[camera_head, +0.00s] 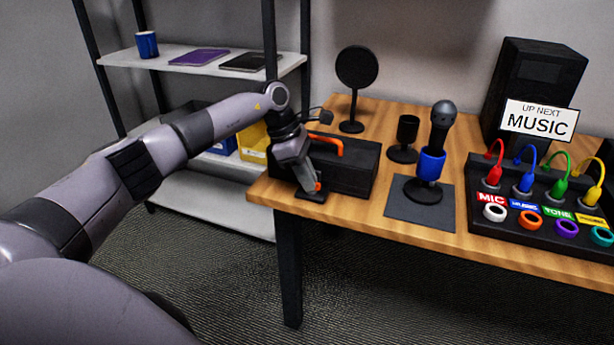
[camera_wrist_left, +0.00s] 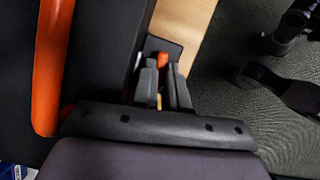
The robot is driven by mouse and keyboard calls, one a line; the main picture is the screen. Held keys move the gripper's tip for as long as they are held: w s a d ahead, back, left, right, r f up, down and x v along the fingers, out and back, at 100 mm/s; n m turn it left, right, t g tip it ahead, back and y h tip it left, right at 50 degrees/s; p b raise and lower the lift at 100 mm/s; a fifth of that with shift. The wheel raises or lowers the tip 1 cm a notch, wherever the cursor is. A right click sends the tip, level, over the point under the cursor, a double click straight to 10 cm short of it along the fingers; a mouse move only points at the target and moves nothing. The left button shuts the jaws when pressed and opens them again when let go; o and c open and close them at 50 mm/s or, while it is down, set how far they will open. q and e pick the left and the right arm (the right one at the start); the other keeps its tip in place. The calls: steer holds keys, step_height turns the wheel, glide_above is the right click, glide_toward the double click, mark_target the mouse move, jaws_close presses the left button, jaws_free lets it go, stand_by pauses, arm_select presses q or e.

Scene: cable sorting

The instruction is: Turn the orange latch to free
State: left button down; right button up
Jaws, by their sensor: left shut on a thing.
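The orange latch (camera_head: 318,186) is a small orange piece low on the front of a black case (camera_head: 352,174) at the left end of the table. My left gripper (camera_head: 312,188) points down at the case's front and is shut on the latch. In the left wrist view the latch (camera_wrist_left: 163,60) shows as an orange tip between my left gripper's fingers (camera_wrist_left: 162,85), over a small dark plate. The fingers hide most of it, so its turn angle is hard to tell. An orange handle (camera_head: 328,143) arches over the case lid. My right gripper is not in view.
A blue-banded microphone (camera_head: 431,163) stands on a dark mat (camera_head: 420,208) right of the case. A patch box (camera_head: 545,225) with coloured cables lies farther right. A round pop filter (camera_head: 357,68) and a small dark cup-shaped stand (camera_head: 406,135) are behind. A shelf (camera_head: 200,60) stands left.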

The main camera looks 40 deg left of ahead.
arm_select(q)
steer(key=shift+w+m+g, duration=0.1)
steer(key=shift+m+g, duration=0.2)
steer(key=shift+m, duration=0.6)
steer(key=c, duration=1.2)
jaws_free()
steer(key=shift+o, duration=0.2)
steer(key=shift+r, duration=0.1)
steer(key=shift+a, duration=0.1)
